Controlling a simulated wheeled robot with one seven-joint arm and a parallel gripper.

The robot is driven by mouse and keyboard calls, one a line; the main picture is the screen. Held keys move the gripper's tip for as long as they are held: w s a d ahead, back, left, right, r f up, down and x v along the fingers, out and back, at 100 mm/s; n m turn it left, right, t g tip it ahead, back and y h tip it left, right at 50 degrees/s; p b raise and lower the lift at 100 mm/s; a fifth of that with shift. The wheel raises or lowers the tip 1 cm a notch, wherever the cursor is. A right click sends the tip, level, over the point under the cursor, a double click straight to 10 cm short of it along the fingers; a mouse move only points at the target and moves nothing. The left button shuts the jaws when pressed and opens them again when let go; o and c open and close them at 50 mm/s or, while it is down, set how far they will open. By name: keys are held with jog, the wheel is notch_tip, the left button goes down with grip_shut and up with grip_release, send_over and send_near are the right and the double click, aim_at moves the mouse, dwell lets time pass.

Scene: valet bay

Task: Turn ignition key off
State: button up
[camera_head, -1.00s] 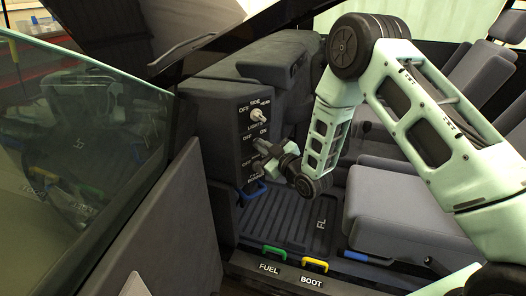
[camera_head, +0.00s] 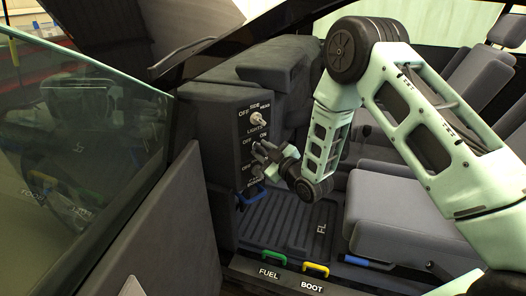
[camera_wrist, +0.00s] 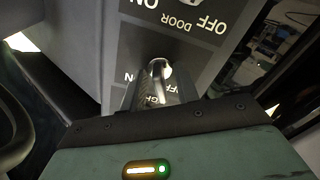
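A dark control panel (camera_head: 241,150) stands by the footwell, with a pale LIGHTS knob (camera_head: 258,119) near its top. My gripper (camera_head: 260,150) is at the panel, just below that knob, over a row marked OFF and ON. The wrist view shows the panel upside down. There a small grey metal switch or key (camera_wrist: 159,68) stands up just below a DOOR label, with ON and OFF beside it. My gripper (camera_wrist: 158,95) looks open, its dark fingers on either side of this piece. Contact cannot be told. No label reading ignition is legible; the gripper hides part of the panel.
A blue handle (camera_head: 252,192) is low on the panel. Green (camera_head: 273,257) and yellow (camera_head: 316,268) handles sit on the sill by the FUEL and BOOT labels. The open door (camera_head: 150,235) is at left, a grey seat (camera_head: 400,205) at right. The footwell floor (camera_head: 290,220) is clear.

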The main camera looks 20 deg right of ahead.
jog(key=v, duration=1.7)
jog(key=shift+s+b, duration=0.25)
jog(key=shift+b, duration=0.05)
jog(key=s+a+r+m+g+h, duration=0.15)
jog(key=s+a+g, duration=0.25)
jog(key=a+g, duration=0.65)
jog(key=s+a+r+m+g+h, duration=0.1)
jog(key=s+r+g+h, duration=0.2)
jog(key=s, duration=0.8)
jog(key=s+a+r+g+h, duration=0.1)
jog(key=s+r+g+h, duration=0.3)
jog(key=s, duration=0.7)
notch_tip(320, 180, up, 18)
jog(key=y+p, duration=0.2)
jog(key=p, duration=1.5)
jog(key=shift+s+t, duration=0.35)
jog(key=shift+t, duration=0.1)
